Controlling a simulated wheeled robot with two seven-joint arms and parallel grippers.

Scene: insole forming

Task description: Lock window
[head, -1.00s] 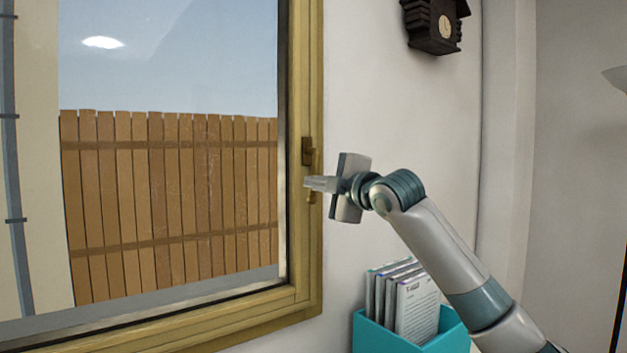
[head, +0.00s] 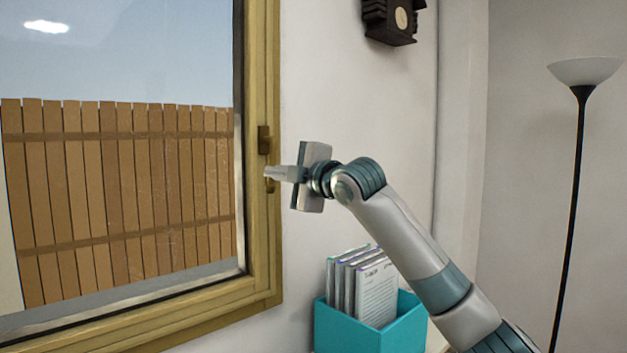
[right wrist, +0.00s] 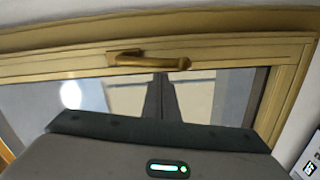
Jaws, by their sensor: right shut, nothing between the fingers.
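The window (head: 258,225) has a gold-brown wooden frame and fills the left of the head view. Its sash looks flush with the frame. The brown window handle (head: 264,140) sits on the right frame member, and its lower part is partly hidden by my fingers. In the right wrist view the handle (right wrist: 150,61) lies along the frame member. My right gripper (head: 270,172) is shut and empty, its tips at the handle's lower part. In the right wrist view the fingers (right wrist: 161,78) end by the handle's grip end; I cannot tell if they touch. My left gripper is out of view.
A teal box (head: 365,325) with several booklets stands below my right arm. A dark wall clock (head: 393,20) hangs above. A floor lamp (head: 570,190) stands at the right. The wall between window and lamp is otherwise clear.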

